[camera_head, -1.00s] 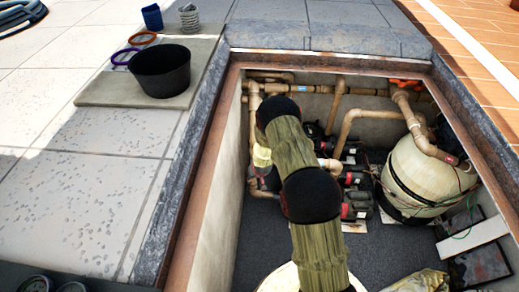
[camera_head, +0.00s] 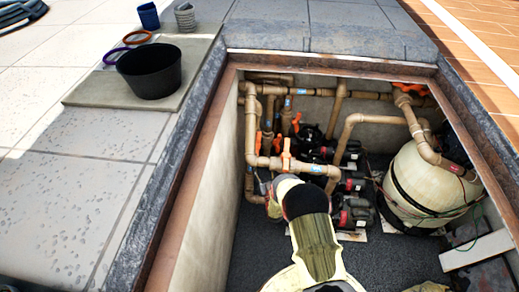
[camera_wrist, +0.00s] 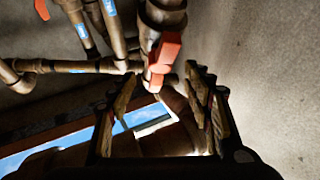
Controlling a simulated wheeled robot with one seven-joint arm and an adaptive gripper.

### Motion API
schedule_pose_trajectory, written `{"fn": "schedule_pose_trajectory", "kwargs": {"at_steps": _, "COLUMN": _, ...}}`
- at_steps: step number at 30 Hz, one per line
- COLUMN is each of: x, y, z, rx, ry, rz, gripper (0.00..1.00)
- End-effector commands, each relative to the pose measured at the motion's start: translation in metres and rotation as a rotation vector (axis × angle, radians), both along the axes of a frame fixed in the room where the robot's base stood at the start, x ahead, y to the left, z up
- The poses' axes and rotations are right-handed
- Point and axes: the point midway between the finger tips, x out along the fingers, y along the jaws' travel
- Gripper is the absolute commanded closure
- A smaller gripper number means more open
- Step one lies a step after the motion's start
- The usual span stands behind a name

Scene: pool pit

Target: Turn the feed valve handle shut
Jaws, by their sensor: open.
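An orange valve handle (camera_wrist: 165,52) sits on a tan pipe in the wrist view, just beyond my fingertips. My gripper (camera_wrist: 160,78) is open, with one finger on each side and nothing between them. A gap seems to remain between the fingertips and the handle. In the head view, an orange handle (camera_head: 286,152) stands upright on the front horizontal pipe, above my forearm. My gripper is hidden there behind my arm. Other orange handles (camera_head: 296,122) show behind it. The frames do not mark which one is the feed valve.
Tan pipes (camera_head: 251,120) run along the pit's left and back walls. Dark pumps (camera_head: 352,213) and a large cream filter tank (camera_head: 420,185) stand to the right. A black bucket (camera_head: 150,72) is on the deck outside. A bare pit wall (camera_wrist: 270,70) is close at right in the wrist view.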

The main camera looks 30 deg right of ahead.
Motion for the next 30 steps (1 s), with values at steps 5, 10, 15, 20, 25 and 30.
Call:
{"fn": "schedule_pose_trajectory", "kwargs": {"at_steps": 5, "x": 0.003, "y": 0.000, "z": 0.007, "rx": -0.008, "ry": -0.034, "rz": 0.002, "gripper": 0.50}}
{"fn": "schedule_pose_trajectory", "kwargs": {"at_steps": 10, "x": 0.025, "y": -0.004, "z": 0.015, "rx": -0.007, "ry": -0.032, "rz": 0.003, "gripper": 0.50}}
{"fn": "schedule_pose_trajectory", "kwargs": {"at_steps": 15, "x": 0.048, "y": -0.009, "z": 0.024, "rx": -0.006, "ry": -0.030, "rz": 0.003, "gripper": 0.50}}
{"fn": "schedule_pose_trajectory", "kwargs": {"at_steps": 20, "x": 0.062, "y": -0.012, "z": 0.030, "rx": -0.006, "ry": -0.028, "rz": 0.003, "gripper": 0.50}}
{"fn": "schedule_pose_trajectory", "kwargs": {"at_steps": 25, "x": 0.066, "y": -0.013, "z": 0.033, "rx": -0.005, "ry": -0.027, "rz": 0.002, "gripper": 0.50}}
{"fn": "schedule_pose_trajectory", "kwargs": {"at_steps": 30, "x": 0.066, "y": -0.013, "z": 0.034, "rx": -0.005, "ry": -0.027, "rz": 0.002, "gripper": 0.50}}
